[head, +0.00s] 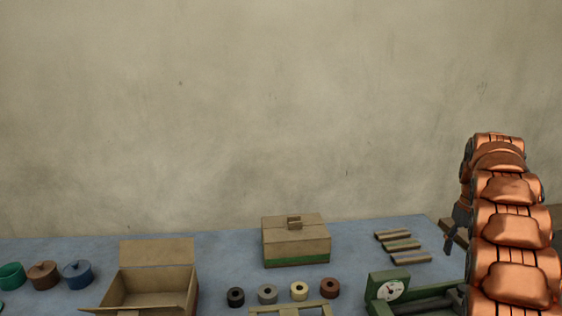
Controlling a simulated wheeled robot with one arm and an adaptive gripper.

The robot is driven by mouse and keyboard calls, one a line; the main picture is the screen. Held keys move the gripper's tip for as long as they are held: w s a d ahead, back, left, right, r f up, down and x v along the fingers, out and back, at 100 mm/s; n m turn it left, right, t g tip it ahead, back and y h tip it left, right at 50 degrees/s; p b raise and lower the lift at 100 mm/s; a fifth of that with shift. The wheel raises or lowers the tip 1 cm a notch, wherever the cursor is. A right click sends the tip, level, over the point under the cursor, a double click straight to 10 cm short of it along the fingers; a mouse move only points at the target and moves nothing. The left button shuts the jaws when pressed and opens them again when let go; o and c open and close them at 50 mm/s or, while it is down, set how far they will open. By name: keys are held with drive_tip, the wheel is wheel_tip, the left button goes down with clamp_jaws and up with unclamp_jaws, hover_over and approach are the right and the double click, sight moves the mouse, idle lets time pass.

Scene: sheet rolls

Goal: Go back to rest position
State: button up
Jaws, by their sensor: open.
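My copper-coloured arm rises along the right side of the head view. My gripper (449,244) shows in part at its left edge, dark grey and pointing down. It is open, and I see nothing held in it. It is at the right end of the blue table (225,252), right of several short bars (402,246). The arm hides part of the gripper and the table's right end.
A closed box with a green band (295,243) stands mid-back. Several small rolls (299,291) lie before it.

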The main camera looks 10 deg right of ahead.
drive_tip(key=s+a+r, duration=0.1)
drive_tip(key=s+a, duration=0.3)
drive_tip(key=a, duration=0.4)
drive_tip(key=s+a+r+n, duration=0.1)
drive_tip(key=s+a+r, duration=0.15)
drive_tip(key=a, duration=0.65)
drive_tip(key=s+a, duration=0.5)
drive_tip(key=a, duration=0.3)
drive_tip(key=s+a+f+n, duration=0.1)
drive_tip(key=s+a+f, duration=0.2)
drive_tip(key=s+a, duration=0.4)
drive_tip(key=s+a+f+n+g, duration=0.1)
drive_tip(key=s+a+f, duration=0.3)
drive_tip(key=s, duration=1.1)
drive_tip(key=a, duration=0.3)
drive_tip(key=shift+s+a, duration=0.25)
